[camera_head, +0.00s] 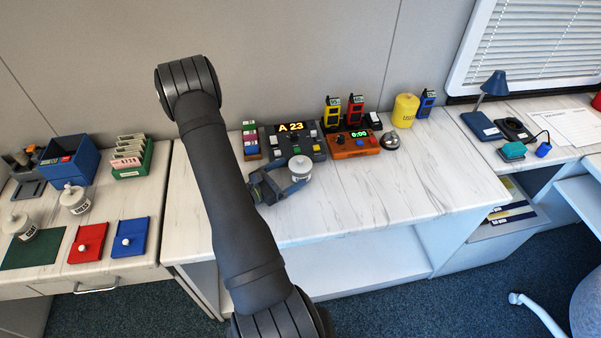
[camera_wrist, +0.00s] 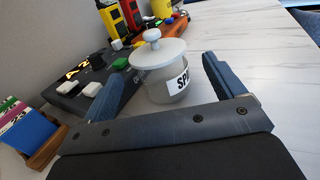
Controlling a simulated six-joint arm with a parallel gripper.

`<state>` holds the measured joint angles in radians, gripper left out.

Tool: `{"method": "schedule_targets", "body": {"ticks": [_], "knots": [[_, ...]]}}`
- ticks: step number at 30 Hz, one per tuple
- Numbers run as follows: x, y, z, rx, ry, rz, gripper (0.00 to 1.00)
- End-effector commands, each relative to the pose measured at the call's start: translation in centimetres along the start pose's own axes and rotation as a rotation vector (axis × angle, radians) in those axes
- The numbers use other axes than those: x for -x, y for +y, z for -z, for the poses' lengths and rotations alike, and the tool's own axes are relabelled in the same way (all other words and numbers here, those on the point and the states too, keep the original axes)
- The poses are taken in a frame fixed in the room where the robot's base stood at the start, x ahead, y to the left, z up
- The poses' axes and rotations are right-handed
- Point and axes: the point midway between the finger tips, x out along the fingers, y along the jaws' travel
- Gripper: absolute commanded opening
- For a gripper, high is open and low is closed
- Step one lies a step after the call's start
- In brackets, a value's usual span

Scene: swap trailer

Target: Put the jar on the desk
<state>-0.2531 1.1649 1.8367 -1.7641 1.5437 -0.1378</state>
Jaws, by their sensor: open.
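A glass jar (camera_head: 300,168) with a light grey knobbed lid stands upright on the white marbled counter (camera_head: 420,180), in front of the black console. In the wrist view the jar (camera_wrist: 165,72) has a white label that begins with "SP". My gripper (camera_head: 283,185) is low over the counter at the jar. In the wrist view its blue fingers are open, one on each side of the jar, with a gap visible on the right. I cannot tell whether the left finger touches it. Two similar jars (camera_head: 75,199) (camera_head: 20,228) stand on the left desk (camera_head: 60,262).
A black console (camera_head: 292,143) reading "A 23" stands behind the jar. An orange timer box (camera_head: 353,145), a bell (camera_head: 391,141) and a yellow cylinder (camera_head: 405,110) are to its right. Red (camera_head: 88,243) and blue (camera_head: 130,238) pads lie on the left desk. The counter's right front is clear.

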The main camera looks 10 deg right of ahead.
Motion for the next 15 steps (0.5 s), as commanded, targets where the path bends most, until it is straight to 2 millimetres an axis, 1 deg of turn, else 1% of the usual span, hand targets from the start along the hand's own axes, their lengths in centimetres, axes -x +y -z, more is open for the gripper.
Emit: {"method": "schedule_targets", "body": {"ticks": [1, 3, 6, 10, 15], "knots": [[-0.9, -0.1, 0.0, -0.001, 0.0, 0.006, 0.87], [-1.9, 0.0, 0.1, -0.002, 0.0, 0.005, 0.87], [-3.1, 0.0, 0.1, -0.001, 0.0, 0.004, 0.87], [-3.8, 0.1, 0.1, -0.001, 0.0, 0.001, 0.87], [-3.8, 0.1, 0.1, 0.0, 0.0, 0.001, 0.87]]}}
